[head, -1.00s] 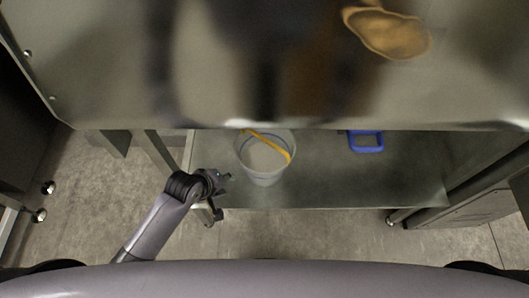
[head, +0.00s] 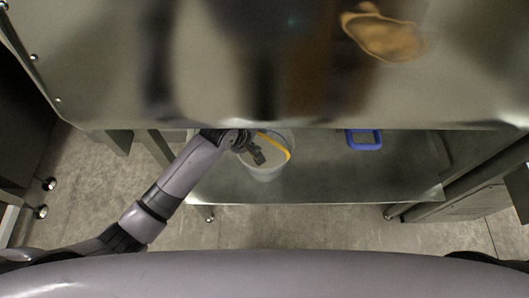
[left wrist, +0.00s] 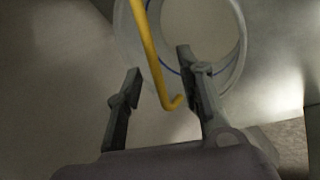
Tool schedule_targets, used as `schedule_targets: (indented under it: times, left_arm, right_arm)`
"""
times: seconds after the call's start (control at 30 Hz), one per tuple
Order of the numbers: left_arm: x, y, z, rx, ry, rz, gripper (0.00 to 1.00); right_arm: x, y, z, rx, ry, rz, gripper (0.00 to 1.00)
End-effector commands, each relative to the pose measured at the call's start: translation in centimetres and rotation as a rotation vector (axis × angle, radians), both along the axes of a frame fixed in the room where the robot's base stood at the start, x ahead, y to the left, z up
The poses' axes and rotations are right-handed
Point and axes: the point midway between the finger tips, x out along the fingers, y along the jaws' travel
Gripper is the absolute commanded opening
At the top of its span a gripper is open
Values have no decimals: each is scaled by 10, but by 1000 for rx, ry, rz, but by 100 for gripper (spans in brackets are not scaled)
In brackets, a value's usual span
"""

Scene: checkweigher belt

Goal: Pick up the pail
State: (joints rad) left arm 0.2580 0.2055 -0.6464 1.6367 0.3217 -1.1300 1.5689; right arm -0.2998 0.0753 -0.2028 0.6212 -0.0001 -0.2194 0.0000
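The pail (head: 268,172) is whitish and translucent with a yellow handle (head: 279,146). It stands on the lower shelf, partly under the upper surface's front edge. My left gripper (head: 257,155) is over the left part of the pail in the head view. In the left wrist view the gripper (left wrist: 158,85) is open, and the yellow handle (left wrist: 150,52) of the pail (left wrist: 228,50) runs between its fingers. I cannot tell whether a finger touches the handle. My right gripper is not in view.
Shelf room between the pail and the blue object is clear.

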Motion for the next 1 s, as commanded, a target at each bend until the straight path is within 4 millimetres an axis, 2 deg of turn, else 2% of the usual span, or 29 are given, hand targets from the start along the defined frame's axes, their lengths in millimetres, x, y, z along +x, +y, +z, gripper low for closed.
schedule_targets:
  times: [0.13,0.43,0.77,1.0]
  left_arm:
    - [11,-8,-1,0,-1,1,35]
    - [27,-21,-37,1,1,0,35]
    - [30,-23,-41,-1,-1,0,35]
    - [30,-23,-41,0,-1,1,19]
  right_arm:
    - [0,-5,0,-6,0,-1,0]
    - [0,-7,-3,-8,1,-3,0]
    - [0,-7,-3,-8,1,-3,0]
    - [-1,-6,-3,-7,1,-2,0]
